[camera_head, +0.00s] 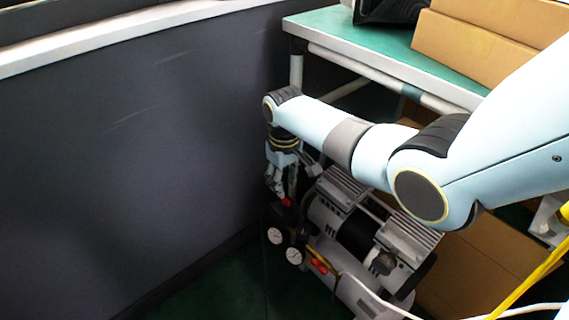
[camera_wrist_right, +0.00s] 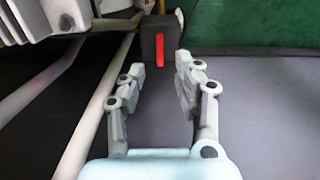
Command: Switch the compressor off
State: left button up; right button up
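The compressor (camera_head: 350,235) stands on the floor beside the dark wall, with two round gauges (camera_head: 284,245) at its left front. In the right wrist view a black switch box (camera_wrist_right: 160,42) with an upright red switch (camera_wrist_right: 159,47) sits ahead of my fingers. A small red part (camera_head: 287,202) also shows near my gripper in the head view. My right gripper (camera_head: 278,190) points down at the compressor's left end. In the wrist view it (camera_wrist_right: 157,85) is open and empty, its fingertips close below the switch box; contact cannot be told. My left gripper is in neither view.
A green-topped table (camera_head: 390,62) stands above and behind the compressor, carrying cardboard boxes (camera_head: 470,45). The dark wall (camera_head: 140,150) is close on the left. Another cardboard box (camera_head: 480,265) is at the right. A yellow hose (camera_head: 530,280) and white cable (camera_head: 385,305) run at lower right.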

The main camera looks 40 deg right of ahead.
aim_at(285, 198)
notch_tip(285, 198, up, 6)
dwell(0.7)
